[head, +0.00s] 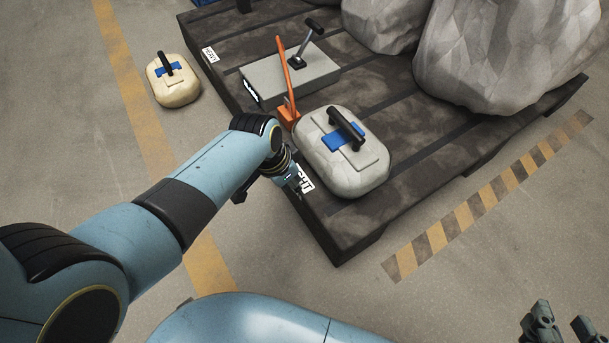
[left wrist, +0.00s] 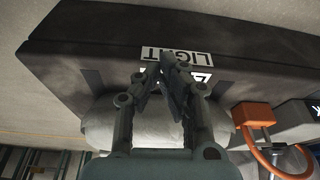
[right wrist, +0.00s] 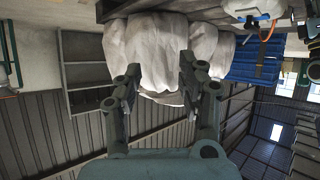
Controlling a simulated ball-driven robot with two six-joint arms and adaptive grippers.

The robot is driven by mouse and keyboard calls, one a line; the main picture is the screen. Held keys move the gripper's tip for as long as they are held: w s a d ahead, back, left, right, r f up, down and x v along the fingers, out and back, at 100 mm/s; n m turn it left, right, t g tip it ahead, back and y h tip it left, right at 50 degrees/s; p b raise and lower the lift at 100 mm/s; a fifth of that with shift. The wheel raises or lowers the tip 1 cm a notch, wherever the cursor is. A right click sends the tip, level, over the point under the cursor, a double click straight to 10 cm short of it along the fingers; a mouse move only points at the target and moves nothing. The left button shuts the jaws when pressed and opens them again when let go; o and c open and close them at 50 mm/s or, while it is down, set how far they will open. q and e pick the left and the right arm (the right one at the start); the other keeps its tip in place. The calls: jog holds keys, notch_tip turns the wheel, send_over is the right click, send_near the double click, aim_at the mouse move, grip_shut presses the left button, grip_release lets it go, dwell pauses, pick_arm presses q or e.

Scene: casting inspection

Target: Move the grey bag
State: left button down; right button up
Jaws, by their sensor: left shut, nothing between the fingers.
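The grey bag (head: 369,178) is a pale, rounded block with a black handle and a blue patch on top. It lies on the near end of the dark pallet (head: 339,231). In the left wrist view, the bag (left wrist: 101,127) shows partly behind my fingers. My left gripper (head: 298,186) is shut and empty at the pallet's edge beside the bag, by a white "LIGHT" label (left wrist: 203,55). Its fingertips (left wrist: 162,66) are together in the left wrist view. My right gripper (head: 562,325) is open and empty at the lower right, away from the bag.
A cream bag (head: 175,88) with a similar handle lies on the floor at the left. A grey box (head: 291,79) and an orange tool (head: 289,82) are on the pallet behind the grey bag. Large pale rocks (head: 490,60) fill the pallet's back. The striped floor is clear.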

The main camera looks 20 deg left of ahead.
aim_at(308, 180)
pick_arm(q)
jog(key=w+d+b, duration=0.1)
jog(key=w, duration=0.1)
jog(key=shift+w+d+b, duration=0.3)
jog(key=shift+d+b, duration=0.05)
jog(key=shift+b, duration=0.05)
jog(key=shift+w, duration=0.15)
pick_arm(e)
jog(key=w+a+r+n+t+y, duration=0.1)
jog(key=w+r+t, duration=0.5)
jog(key=r, duration=0.5)
jog(key=shift+w+a+r, duration=0.15)
jog(key=shift+w+r, duration=0.2)
jog(key=shift+w, duration=0.6)
